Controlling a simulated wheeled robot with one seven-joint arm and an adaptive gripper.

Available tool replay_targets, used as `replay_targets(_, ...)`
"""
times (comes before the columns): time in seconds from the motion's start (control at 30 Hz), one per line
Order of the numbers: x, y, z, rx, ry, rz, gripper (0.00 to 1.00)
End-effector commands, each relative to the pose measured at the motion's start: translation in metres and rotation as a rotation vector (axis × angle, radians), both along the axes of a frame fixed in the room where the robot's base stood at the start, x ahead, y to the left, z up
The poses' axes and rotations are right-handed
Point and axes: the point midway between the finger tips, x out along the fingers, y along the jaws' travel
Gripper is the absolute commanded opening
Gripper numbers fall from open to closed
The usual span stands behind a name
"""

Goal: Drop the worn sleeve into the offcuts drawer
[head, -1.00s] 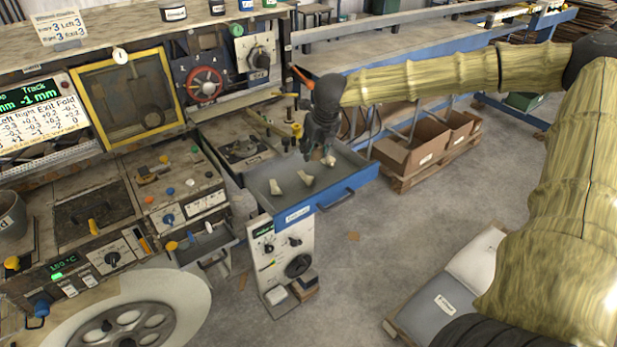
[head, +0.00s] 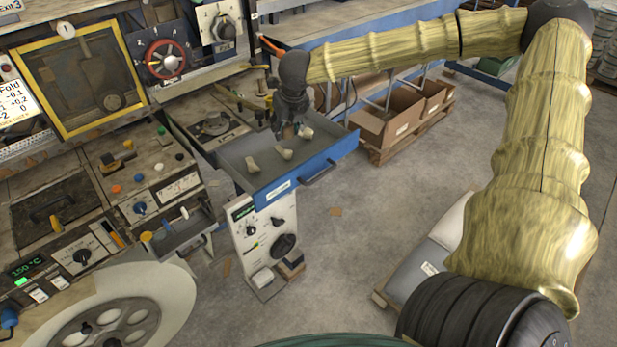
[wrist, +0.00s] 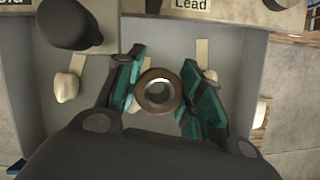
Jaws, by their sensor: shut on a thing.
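The worn sleeve (wrist: 159,91), a brownish metal ring with a dark bore, sits between the teal fingers of my gripper (wrist: 160,95) in the wrist view. My gripper is shut on it. The offcuts drawer (head: 313,173) is pulled open, with a blue front, a handle and a grey inside. My gripper (head: 290,133) points down over the rear right part of the drawer in the head view. The sleeve cannot be made out there. In the wrist view the grey drawer floor (wrist: 50,115) lies below the sleeve.
Several pale scraps lie in the drawer, among them one at its left (head: 252,164) and one near the middle (head: 285,153). A control panel (head: 265,240) stands below the drawer. A smaller open drawer (head: 185,232) is at left. Cardboard boxes (head: 385,125) stand behind on a pallet.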

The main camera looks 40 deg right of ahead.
Motion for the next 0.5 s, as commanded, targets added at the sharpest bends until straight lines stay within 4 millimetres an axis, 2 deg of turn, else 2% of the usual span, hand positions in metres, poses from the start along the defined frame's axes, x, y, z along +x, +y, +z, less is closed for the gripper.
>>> replay_targets(0.1, 0.0009, 0.0010, -0.0060, 0.000, -0.001, 0.002, 0.13)
replay_targets(0.37, 0.0008, 0.0008, -0.0055, -0.001, -0.001, 0.001, 0.13)
replay_targets(0.4, 0.0008, 0.0009, -0.0055, 0.000, -0.001, 0.001, 0.43)
replay_targets(0.5, 0.0006, 0.0009, -0.0055, 0.000, 0.000, 0.002, 0.61)
